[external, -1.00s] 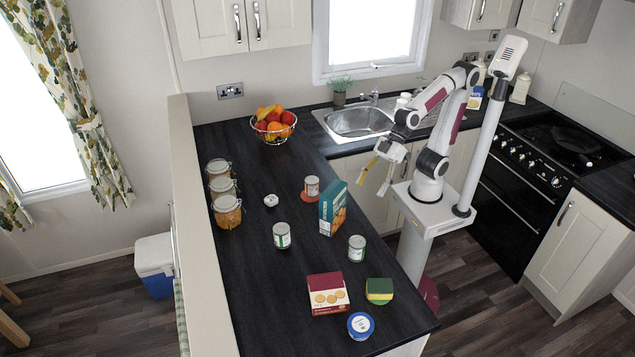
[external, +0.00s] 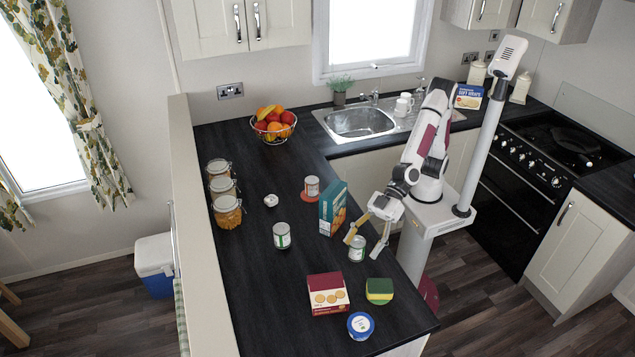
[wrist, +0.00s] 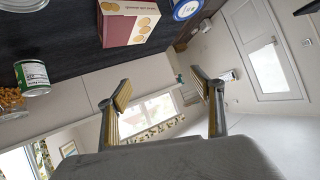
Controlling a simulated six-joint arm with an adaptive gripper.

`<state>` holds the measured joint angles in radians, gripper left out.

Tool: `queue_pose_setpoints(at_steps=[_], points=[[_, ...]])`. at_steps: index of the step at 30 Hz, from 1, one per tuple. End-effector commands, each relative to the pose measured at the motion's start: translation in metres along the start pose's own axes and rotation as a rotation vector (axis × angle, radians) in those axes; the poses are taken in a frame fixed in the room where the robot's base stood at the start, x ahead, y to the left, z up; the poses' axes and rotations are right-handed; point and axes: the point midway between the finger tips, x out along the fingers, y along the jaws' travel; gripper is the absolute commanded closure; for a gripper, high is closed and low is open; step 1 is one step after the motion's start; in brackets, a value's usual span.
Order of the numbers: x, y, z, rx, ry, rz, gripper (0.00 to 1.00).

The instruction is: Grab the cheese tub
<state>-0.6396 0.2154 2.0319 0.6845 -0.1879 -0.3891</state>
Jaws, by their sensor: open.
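The cheese tub appears to be the round blue tub with a white-and-blue lid (external: 361,325) at the near right corner of the counter. Its writing is too small to read. It also shows cut off at the top edge of the wrist view (wrist: 186,8). My gripper (external: 364,246) is open and empty, at the counter's right edge by a small can, well behind the tub in the external view. Its two fingers are spread wide in the wrist view (wrist: 162,90), with nothing between them.
A red biscuit box (external: 328,294) and a green-and-yellow block (external: 379,291) stand close by the tub. A can (external: 357,249) is right by my fingers, and a teal box (external: 333,208) stands behind it. Another can (external: 282,236) stands left. The counter's left front is clear.

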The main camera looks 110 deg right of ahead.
Motion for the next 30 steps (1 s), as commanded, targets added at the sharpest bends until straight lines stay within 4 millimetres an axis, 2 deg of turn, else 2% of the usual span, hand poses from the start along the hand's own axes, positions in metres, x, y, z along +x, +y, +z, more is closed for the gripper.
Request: queue_pose_setpoints(at_steps=[6,18,25,30], points=[[0.041,-0.03,0.016,-0.017,0.038,0.021,0.34],[0.1,-0.076,0.064,-0.066,0.105,0.098,0.34],[0.121,-0.095,0.095,-0.1,0.137,0.151,0.34],[0.127,-0.101,0.106,-0.115,0.15,0.174,0.34]])
